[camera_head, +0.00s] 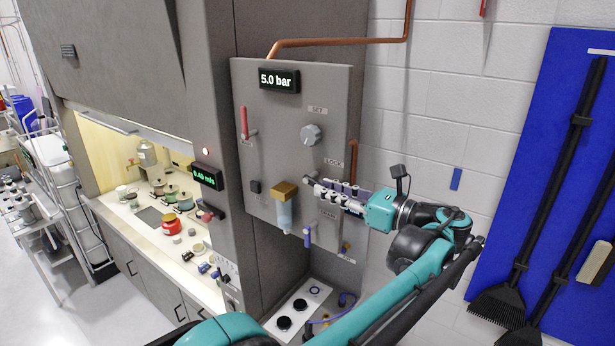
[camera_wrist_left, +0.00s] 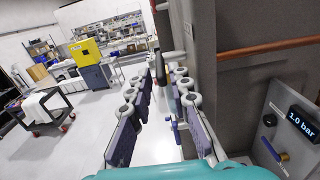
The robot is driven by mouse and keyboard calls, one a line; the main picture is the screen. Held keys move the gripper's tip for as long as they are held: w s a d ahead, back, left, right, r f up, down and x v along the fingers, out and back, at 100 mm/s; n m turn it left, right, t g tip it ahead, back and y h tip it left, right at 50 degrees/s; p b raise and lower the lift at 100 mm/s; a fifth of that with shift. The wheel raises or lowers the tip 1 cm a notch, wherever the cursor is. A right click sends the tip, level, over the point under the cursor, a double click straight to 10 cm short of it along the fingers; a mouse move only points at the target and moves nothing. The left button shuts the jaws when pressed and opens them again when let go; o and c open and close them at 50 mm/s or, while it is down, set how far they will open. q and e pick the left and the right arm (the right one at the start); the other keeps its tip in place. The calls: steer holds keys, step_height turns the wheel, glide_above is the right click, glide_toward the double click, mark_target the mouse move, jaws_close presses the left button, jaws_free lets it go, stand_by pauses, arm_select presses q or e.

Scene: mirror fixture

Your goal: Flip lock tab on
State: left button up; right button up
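The grey valve panel (camera_head: 270,140) stands right of the cabinet, with a LOCK label (camera_head: 333,162) and a SET knob (camera_head: 311,134) above it. My left gripper (camera_head: 312,185) reaches in from the right, its fingers just below the LOCK label and covering much of that spot. In the left wrist view the two fingers (camera_wrist_left: 164,76) stand apart. A small grey upright piece (camera_wrist_left: 160,68) shows between their tips. It may be the lock tab, but I cannot tell this or whether it is touched. My right gripper is out of view.
A red-handled lever (camera_head: 244,122), a brass-topped filter (camera_head: 284,192) and a blue lever (camera_head: 307,237) are on the panel near the gripper.

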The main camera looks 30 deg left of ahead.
mark_target(303, 180)
arm_select(q)
steer(key=a, duration=0.4)
steer(key=a+p, duration=0.1)
steer(key=a, duration=0.1)
steer(key=shift+w+a, duration=0.2)
steer(key=shift+w, duration=0.05)
steer(key=shift+w, duration=0.1)
jaws_close()
